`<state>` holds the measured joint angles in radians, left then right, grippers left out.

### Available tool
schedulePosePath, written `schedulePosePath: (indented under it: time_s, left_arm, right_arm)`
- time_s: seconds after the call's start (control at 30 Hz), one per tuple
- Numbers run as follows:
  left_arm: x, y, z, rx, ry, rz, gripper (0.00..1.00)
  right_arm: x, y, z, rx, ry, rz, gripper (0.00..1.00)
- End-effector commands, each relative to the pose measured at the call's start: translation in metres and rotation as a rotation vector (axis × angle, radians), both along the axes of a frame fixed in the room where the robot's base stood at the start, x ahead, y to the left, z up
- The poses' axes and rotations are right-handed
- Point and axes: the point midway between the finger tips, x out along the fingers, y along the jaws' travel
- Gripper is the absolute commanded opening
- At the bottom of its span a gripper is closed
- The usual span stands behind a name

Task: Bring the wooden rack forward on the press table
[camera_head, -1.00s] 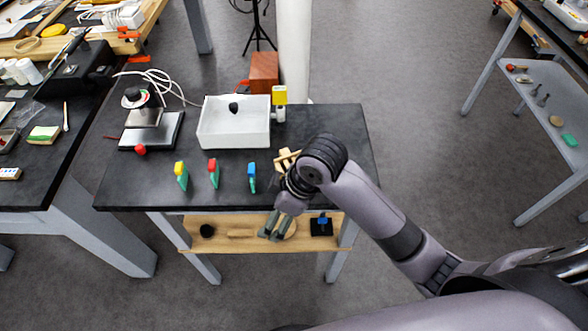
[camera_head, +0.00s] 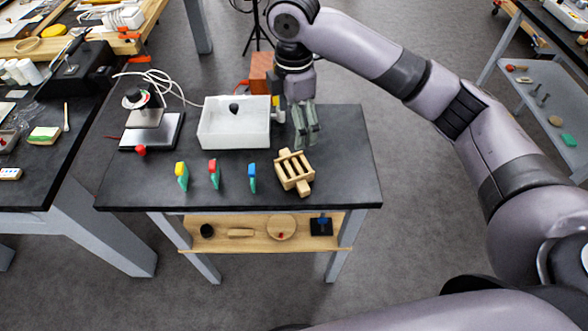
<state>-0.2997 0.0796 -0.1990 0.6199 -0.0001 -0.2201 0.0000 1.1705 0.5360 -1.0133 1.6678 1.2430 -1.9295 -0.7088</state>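The wooden rack (camera_head: 294,171), a small light-wood slatted frame with a stub handle at its near end, sits on the right part of the black press table (camera_head: 340,180). My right gripper (camera_head: 306,140) hangs above the table just behind the rack, fingers pointing down. The two fingers are close together with nothing seen between them, and I cannot tell whether a gap remains. It looks apart from the rack. My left gripper is not in view.
A white tray (camera_head: 233,141) with a black item stands left of my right gripper. Yellow, red (camera_head: 214,173) and blue-topped (camera_head: 252,177) tools stand left of the rack. A press-like device (camera_head: 145,120) is at the far left. The table's right end is clear.

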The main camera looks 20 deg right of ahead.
Motion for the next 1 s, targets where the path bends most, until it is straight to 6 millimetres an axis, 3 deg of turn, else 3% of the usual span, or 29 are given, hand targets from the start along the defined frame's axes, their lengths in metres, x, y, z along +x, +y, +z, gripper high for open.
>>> schedulePosePath:
  time_s: [0.33,0.67,1.0]
  left_arm:
    - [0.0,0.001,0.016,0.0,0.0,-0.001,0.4]
    - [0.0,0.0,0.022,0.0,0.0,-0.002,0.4]
    - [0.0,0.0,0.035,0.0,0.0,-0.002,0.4]
  right_arm:
    - [-0.001,0.0,-0.074,0.0,0.003,-0.001,0.85]
    - [0.001,0.0,-0.102,0.0,0.0,-0.001,0.85]
    - [0.003,-0.001,-0.145,0.0,-0.001,-0.001,0.85]
